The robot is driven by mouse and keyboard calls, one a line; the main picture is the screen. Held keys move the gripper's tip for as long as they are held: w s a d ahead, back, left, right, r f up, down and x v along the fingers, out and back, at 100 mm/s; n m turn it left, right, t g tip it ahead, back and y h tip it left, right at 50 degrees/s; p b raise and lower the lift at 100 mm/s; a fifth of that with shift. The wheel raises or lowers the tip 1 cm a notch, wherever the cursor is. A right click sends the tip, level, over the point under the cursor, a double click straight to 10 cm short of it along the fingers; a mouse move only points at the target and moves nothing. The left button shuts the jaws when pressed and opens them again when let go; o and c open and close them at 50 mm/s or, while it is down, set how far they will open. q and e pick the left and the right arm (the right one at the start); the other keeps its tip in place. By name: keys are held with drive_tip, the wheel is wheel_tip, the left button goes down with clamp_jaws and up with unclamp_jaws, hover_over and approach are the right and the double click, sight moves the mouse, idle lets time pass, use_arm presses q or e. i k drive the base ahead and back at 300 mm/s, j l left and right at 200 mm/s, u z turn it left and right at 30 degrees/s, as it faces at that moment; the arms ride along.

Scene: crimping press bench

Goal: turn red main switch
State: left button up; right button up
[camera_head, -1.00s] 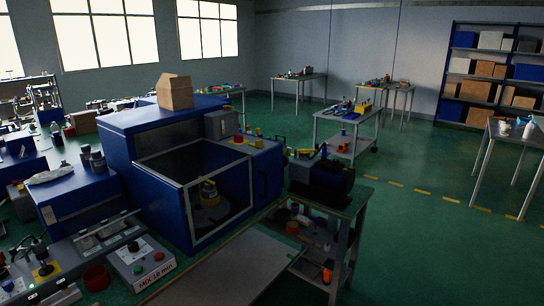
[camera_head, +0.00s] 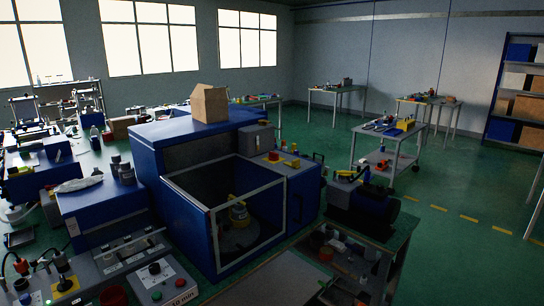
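A blue cabinet machine (camera_head: 188,195) with an open-framed front stands in the middle. On the grey top panel (camera_head: 268,172) at its right side there is a small red part on a yellow base (camera_head: 273,157); it may be the red main switch, but it is too small to tell its shape or setting. A grey control box (camera_head: 160,280) at the lower left has a black knob (camera_head: 154,268), a red button (camera_head: 183,284) and a green button (camera_head: 157,296). Neither of my grippers shows in the view.
A cardboard box (camera_head: 209,104) sits on the machine. A bench with a dark motor-like unit (camera_head: 365,205) stands close to its right. Equipment crowds the left side. Open green floor (camera_head: 440,225) lies to the right.

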sight(273, 155)
drive_tip(key=u, duration=0.4)
drive_tip(key=l+u, duration=0.45)
drive_tip(key=l, duration=0.3)
drive_tip(key=l+u, duration=0.45)
drive_tip(key=l, duration=0.3)
